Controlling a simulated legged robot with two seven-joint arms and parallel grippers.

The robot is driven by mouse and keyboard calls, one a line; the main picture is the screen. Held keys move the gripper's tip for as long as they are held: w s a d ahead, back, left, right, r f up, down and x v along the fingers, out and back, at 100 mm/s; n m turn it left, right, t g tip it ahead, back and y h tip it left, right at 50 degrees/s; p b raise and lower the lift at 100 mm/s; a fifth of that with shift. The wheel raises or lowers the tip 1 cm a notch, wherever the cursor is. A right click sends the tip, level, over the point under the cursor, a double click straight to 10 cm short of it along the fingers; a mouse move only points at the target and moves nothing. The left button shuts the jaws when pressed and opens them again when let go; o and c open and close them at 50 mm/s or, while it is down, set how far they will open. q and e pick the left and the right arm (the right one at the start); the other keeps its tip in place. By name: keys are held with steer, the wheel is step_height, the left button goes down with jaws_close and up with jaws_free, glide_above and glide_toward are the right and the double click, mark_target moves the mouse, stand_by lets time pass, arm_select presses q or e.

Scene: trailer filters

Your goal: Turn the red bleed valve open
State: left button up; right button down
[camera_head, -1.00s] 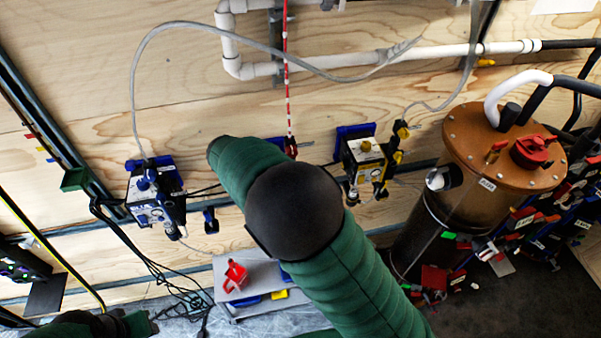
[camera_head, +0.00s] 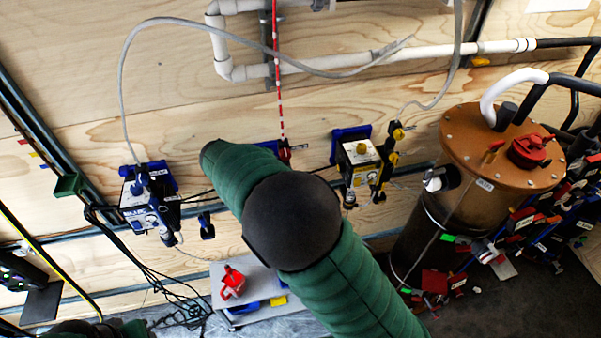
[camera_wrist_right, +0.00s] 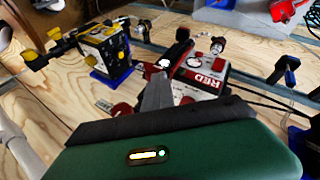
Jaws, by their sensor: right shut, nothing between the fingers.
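The red unit (camera_wrist_right: 200,75), a box lettered RED, shows in the right wrist view on the plywood wall. It has a red-and-white top with a gauge-like fitting and a black knob beside it. In the head view my right arm hides most of it; only a small red part (camera_head: 285,153) shows. My right gripper (camera_wrist_right: 158,90) is shut and empty, its grey fingers in front of the red unit's near side. I cannot tell whether they touch it. Which part is the bleed valve, and its setting, are unclear. Only part of my left arm shows at the lower left.
A blue unit (camera_head: 150,200) is on the wall to the left, a yellow unit (camera_head: 359,160) to the right. A brown-lidded tank (camera_head: 502,150) stands at the right. A grey cart (camera_head: 255,284) holds a red item (camera_head: 232,283). Hoses and black cables run nearby.

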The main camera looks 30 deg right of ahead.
steer(key=shift+s+a+f, duration=0.15)
steer(key=shift+s+f, duration=0.05)
steer(key=shift+f, duration=0.2)
steer(key=w+r+b+v, duration=0.1)
steer(key=b+v, duration=0.1)
steer(key=v, duration=1.6)
steer(key=s+d+f+y+b, duration=0.2)
steer(key=s+f, duration=0.3)
steer(key=f, duration=0.4)
steer(key=s+d+f+y+b, duration=0.2)
steer(key=s+f, duration=0.4)
steer(key=f, duration=0.4)
steer(key=s+d+f+y+b, duration=0.2)
steer(key=s+f, duration=0.3)
steer(key=f, duration=0.5)
steer(key=shift+s+d+m+y, duration=0.25)
steer(key=shift+s+m+y, duration=0.05)
steer(key=shift+s+y, duration=0.1)
steer(key=shift+d+f, duration=0.1)
steer(key=shift+d, duration=0.25)
